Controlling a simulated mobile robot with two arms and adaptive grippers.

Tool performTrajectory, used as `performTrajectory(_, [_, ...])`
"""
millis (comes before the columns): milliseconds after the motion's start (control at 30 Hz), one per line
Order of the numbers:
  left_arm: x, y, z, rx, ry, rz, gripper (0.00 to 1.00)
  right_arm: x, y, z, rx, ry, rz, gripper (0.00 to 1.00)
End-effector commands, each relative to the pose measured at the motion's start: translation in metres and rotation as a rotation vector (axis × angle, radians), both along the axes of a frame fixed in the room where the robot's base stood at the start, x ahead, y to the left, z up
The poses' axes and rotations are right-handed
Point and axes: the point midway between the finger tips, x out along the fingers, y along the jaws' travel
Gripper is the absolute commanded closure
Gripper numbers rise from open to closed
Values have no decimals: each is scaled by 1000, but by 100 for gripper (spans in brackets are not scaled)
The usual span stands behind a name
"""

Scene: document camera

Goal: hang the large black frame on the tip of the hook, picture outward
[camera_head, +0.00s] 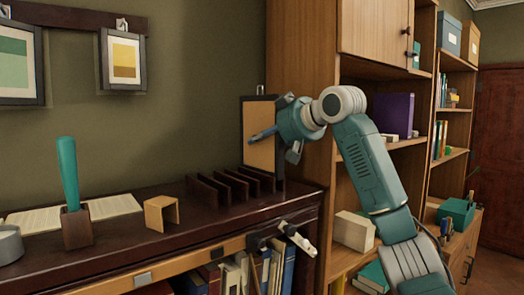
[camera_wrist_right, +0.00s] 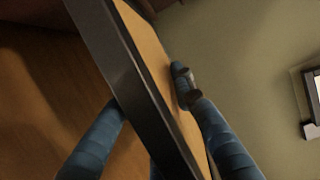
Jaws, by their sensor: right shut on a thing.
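The large black frame (camera_head: 259,137) stands upright at the right end of the desk top, its plain tan face toward the head camera; no picture shows on that face. A small metal hanger shows at its top. My right gripper (camera_head: 277,134) is shut on the frame, one blue finger across the tan face. In the right wrist view the frame's dark edge (camera_wrist_right: 125,75) runs between my two fingers. Whether its lower edge touches the rack (camera_head: 235,187) is hidden. A hook (camera_head: 122,24) on the wall rail (camera_head: 75,14) bears a smaller yellow picture (camera_head: 125,60). My left gripper is not in view.
A green picture (camera_head: 18,62) hangs at the far left. The desk holds a teal-handled tool (camera_head: 68,172) in a dark block, a small wooden stand (camera_head: 161,212) and papers (camera_head: 50,218). A tall wooden cabinet (camera_head: 300,100) stands close right of the frame. The wall between is bare.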

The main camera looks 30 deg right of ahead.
Motion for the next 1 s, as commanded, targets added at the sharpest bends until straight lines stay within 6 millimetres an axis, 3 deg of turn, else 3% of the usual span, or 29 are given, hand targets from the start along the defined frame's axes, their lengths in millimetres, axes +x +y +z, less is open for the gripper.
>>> performTrajectory(300, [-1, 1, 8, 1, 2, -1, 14, -1, 3, 91, 5, -8, 5, 100])
performTrajectory(500, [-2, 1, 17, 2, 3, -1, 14, -1, 2, 137, 4, -4, 4, 100])
performTrajectory(700, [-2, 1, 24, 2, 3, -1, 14, 0, 1, 160, 1, -3, 3, 100])
performTrajectory(1000, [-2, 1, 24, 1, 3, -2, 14, 0, 1, 164, 0, -2, 1, 100])
